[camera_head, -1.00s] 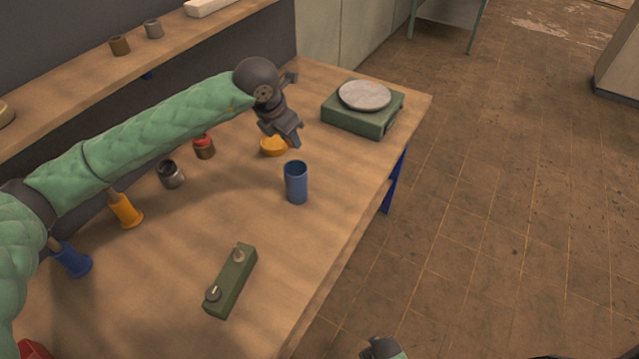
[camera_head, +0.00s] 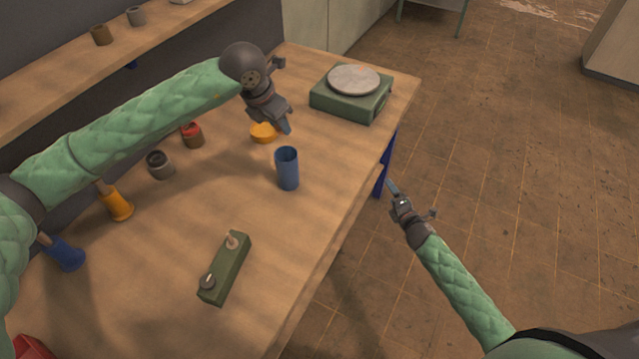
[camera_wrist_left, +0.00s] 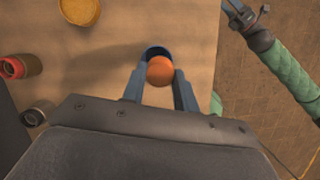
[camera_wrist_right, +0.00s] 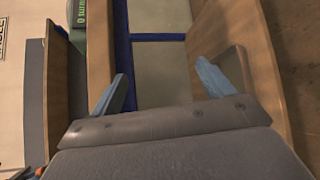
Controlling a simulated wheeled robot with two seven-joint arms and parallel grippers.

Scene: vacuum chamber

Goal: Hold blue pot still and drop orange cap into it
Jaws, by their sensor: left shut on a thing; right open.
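The blue pot (camera_head: 288,170) stands upright on the wooden table, near its right edge. My left gripper (camera_head: 285,127) is above it, pointing down. The left wrist view shows it shut on the orange cap (camera_wrist_left: 160,71), which overlaps the pot's blue rim (camera_wrist_left: 156,50) in that view. The cap is hidden in the head view. My right gripper (camera_head: 394,188) is open and empty, off the table's right edge and to the right of the pot. Its spread fingers also show in the right wrist view (camera_wrist_right: 165,88).
A yellow-orange round lid (camera_head: 263,133) lies behind the pot. A green scale (camera_head: 350,99) stands at the far end of the table and a green switch box (camera_head: 225,268) in front. A red-topped jar (camera_head: 192,134) and a grey jar (camera_head: 159,165) stand to the left.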

